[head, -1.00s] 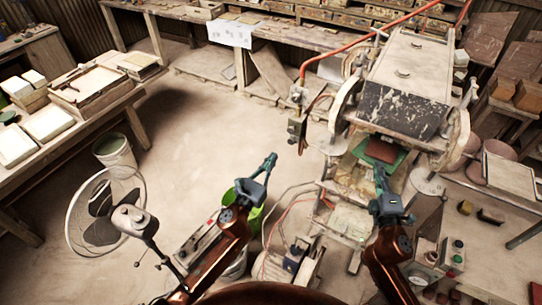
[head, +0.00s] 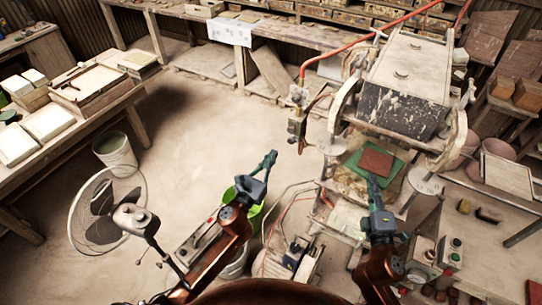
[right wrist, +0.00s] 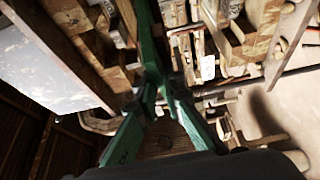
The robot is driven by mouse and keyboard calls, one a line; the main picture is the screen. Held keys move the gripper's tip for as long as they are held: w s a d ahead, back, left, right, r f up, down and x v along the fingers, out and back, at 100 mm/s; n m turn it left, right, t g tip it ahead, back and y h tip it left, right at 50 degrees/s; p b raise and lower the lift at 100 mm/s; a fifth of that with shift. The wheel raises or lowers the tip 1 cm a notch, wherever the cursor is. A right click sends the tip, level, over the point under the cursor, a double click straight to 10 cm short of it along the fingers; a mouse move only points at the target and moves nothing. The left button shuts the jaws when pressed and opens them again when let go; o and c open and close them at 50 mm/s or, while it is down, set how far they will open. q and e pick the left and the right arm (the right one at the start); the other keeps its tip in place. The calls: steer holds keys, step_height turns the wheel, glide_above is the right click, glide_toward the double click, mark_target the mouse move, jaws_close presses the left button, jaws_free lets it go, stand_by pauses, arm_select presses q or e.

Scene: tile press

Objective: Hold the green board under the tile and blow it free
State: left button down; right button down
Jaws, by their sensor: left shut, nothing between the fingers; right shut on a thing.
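The green board (head: 396,169) is held out flat in front of and below the press (head: 405,108). The reddish-brown tile (head: 376,162) lies over the board, and green shows around it; it looks to rest on the board. My right gripper (head: 374,184) is shut on the board's near edge. In the right wrist view the board (right wrist: 150,40) shows nearly edge-on between the fingertips (right wrist: 160,85), and I cannot make out the tile there. My left gripper (head: 262,168) is shut and empty, in the air left of the press.
A small box with a hose (head: 297,124) hangs on the press's left side. A fan (head: 105,210) stands at the left. A table with pale tiles (head: 48,122) is at far left. A control box with buttons (head: 454,250) is at lower right.

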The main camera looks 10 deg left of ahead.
steer(key=s+a, duration=0.4)
steer(key=s, duration=0.9)
steer(key=shift+s, duration=0.3)
stand_by(0.7)
steer(key=shift+r, duration=0.1)
